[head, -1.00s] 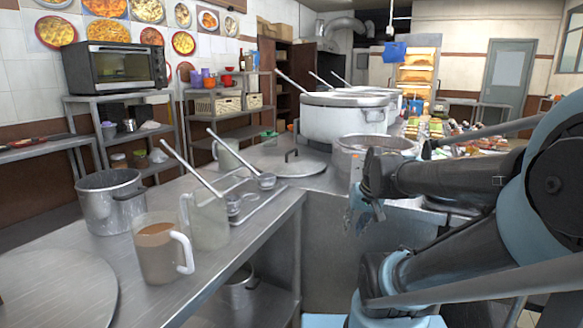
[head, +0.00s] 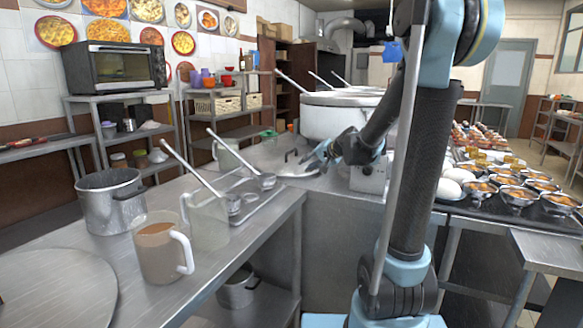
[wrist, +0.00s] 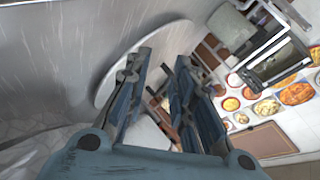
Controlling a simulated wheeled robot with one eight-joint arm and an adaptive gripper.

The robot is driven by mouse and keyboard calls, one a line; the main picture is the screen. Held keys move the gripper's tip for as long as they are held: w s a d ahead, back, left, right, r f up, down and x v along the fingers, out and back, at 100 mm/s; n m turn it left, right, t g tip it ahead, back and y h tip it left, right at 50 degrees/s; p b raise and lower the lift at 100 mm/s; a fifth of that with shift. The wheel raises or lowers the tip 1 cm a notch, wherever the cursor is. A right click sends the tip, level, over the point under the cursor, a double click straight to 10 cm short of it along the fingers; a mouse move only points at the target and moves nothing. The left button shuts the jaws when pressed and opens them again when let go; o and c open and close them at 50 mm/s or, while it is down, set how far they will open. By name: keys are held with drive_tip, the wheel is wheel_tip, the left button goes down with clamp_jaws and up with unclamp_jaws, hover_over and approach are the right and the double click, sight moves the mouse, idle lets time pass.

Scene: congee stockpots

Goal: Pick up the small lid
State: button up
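A round metal lid (head: 266,161) with an upright dark handle (head: 291,155) lies on the steel counter, in front of the big stockpots in the head view. My gripper (head: 308,163) is at the lid's right side, low over it and close to the handle. In the wrist view a pale round lid (wrist: 118,62) shows just beyond the fingers. My gripper (wrist: 163,88) has its two fingers apart there, with a gap between them. Whether the handle is in that gap I cannot tell. My gripper hides the lid's right part in the head view.
Big stockpots (head: 340,115) stand behind the lid. Ladles rest in a tray (head: 245,200) in front of it, near clear jugs and a pot (head: 110,200). A large flat disc (head: 55,290) lies at the front left. Bowls and eggs cover the right table.

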sight(291, 152)
drive_tip(key=w+a, duration=0.1)
drive_tip(key=w, duration=0.2)
drive_tip(key=w+a+m+t, duration=0.1)
drive_tip(key=w, duration=0.2)
drive_tip(key=w+a+m+t+y, duration=0.1)
drive_tip(key=w, duration=0.2)
drive_tip(key=shift+w+r, duration=0.1)
drive_tip(key=shift+w, duration=0.3)
drive_tip(key=w+m, duration=0.1)
drive_tip(key=w, duration=0.2)
drive_tip(key=w+a+f+m+t, duration=0.1)
drive_tip(key=w, duration=0.2)
drive_tip(key=w+a+f+m+t, duration=0.1)
drive_tip(key=w, duration=0.2)
drive_tip(key=shift+f+y, duration=0.2)
drive_tip(key=shift+y, duration=0.1)
drive_tip(key=shift+m, duration=0.3)
drive_tip(key=shift+w+d+r+x, duration=0.1)
drive_tip(key=shift+r+x, duration=0.05)
drive_tip(key=shift+x, duration=1.65)
drive_tip(key=shift+w+d+r+x, duration=0.1)
drive_tip(key=shift+x, duration=1.75)
clamp_jaws()
